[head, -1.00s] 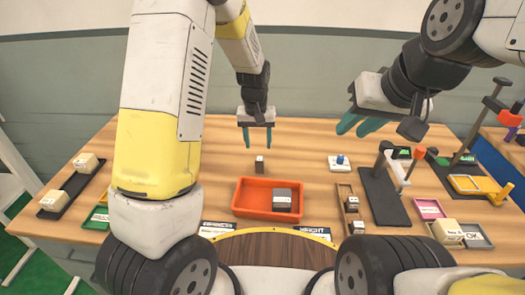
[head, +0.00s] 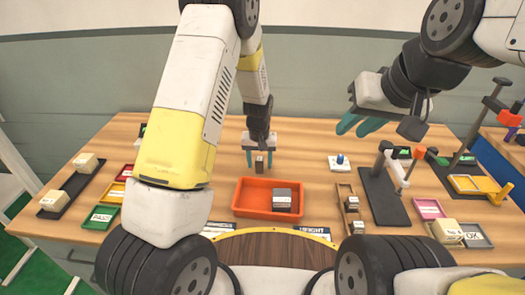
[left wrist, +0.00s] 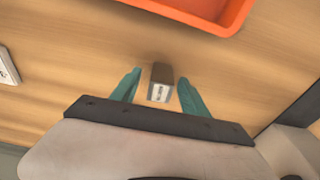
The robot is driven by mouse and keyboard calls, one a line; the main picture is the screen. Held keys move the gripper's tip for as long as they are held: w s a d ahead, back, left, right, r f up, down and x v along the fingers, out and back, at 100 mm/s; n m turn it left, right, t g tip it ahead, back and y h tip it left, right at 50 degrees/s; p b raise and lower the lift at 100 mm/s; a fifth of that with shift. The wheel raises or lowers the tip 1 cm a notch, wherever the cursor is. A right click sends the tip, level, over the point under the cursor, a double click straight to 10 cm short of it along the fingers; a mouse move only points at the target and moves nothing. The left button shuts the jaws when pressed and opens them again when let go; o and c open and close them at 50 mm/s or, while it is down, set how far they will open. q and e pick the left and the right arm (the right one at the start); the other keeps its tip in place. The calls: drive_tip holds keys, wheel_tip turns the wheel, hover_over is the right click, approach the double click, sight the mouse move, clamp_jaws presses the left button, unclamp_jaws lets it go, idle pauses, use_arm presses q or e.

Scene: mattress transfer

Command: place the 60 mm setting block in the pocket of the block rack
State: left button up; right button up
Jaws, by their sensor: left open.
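A small dark block with a pale label (head: 260,163) stands on the table behind the orange tray; its marking is too small to read. My left gripper (head: 262,158) is open, with one finger on each side of this block. In the left wrist view the block (left wrist: 161,82) is between the two teal fingers (left wrist: 158,86), with gaps on both sides. The wooden block rack (head: 343,188) stands right of the tray and holds small dark blocks; its pocket is hard to make out. My right gripper (head: 357,124) is open and empty above the table.
The orange tray (head: 243,203) holds a larger dark block (head: 282,199). A white plate with a blue knob (head: 340,161) and a black stand (head: 385,197) are to the right. Small coloured trays and pale blocks are at the left. The table behind the tray is mostly clear.

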use_arm(q)
clamp_jaws()
drive_tip(key=shift+r, duration=0.1)
idle(1.2)
